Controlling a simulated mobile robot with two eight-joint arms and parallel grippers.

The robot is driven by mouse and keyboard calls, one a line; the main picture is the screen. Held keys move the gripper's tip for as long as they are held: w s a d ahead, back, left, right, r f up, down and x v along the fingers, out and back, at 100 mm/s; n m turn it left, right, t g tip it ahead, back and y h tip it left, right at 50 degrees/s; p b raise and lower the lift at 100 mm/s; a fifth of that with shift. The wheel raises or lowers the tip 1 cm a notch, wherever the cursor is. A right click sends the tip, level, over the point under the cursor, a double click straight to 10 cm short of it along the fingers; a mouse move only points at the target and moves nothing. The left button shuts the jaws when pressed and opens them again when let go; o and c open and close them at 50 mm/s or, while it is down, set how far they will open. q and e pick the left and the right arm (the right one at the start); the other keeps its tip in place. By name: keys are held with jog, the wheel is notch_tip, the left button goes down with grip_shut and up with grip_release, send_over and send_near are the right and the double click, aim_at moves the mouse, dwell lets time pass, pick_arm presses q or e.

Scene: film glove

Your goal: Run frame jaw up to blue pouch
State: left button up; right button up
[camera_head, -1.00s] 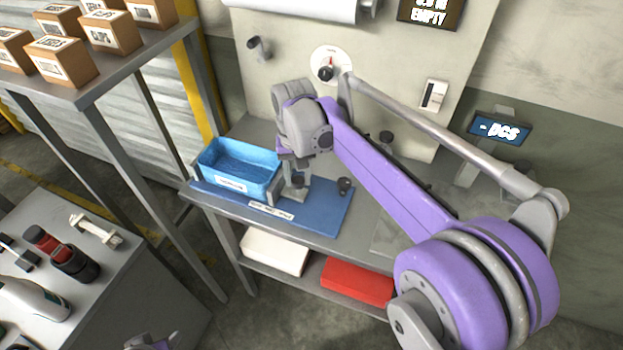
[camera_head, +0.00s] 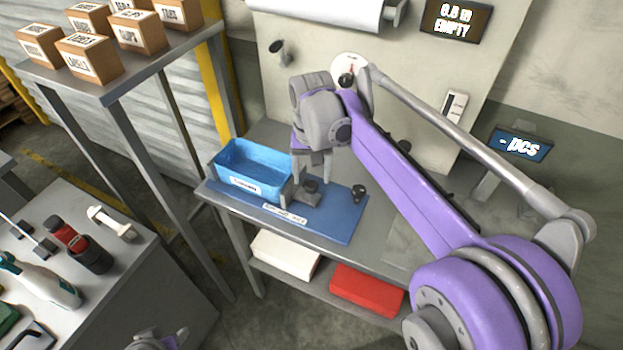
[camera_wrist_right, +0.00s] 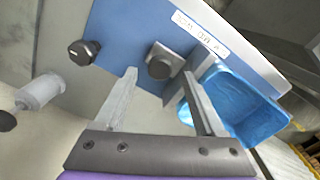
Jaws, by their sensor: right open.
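An open blue bin (camera_head: 262,158) with a white label stands at the left of a blue mat on the bench; it also shows in the right wrist view (camera_wrist_right: 235,98). I see no soft pouch apart from it. The grey jaw (camera_head: 287,190) is an upright plate beside the bin's right side; whether they touch I cannot tell. Its base carries a dark round knob (camera_head: 310,185), seen in the wrist view too (camera_wrist_right: 160,66). My right gripper (camera_head: 313,178) is open and empty just above the knob. My left gripper (camera_head: 165,341) shows only partly at the bottom edge.
The blue mat (camera_head: 340,222) also carries a separate black knob (camera_head: 359,193) to the right. White (camera_head: 286,252) and red (camera_head: 366,290) boxes lie on the lower shelf. A tool-covered bench (camera_head: 130,265) stands at left, and small cartons (camera_head: 90,57) on a raised shelf.

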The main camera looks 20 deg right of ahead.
aim_at(312, 185)
pick_arm(q)
jog(key=shift+w+r, duration=0.15)
jog(key=shift+r, duration=0.25)
pick_arm(e)
notch_tip(312, 185, up, 8)
dwell(0.6)
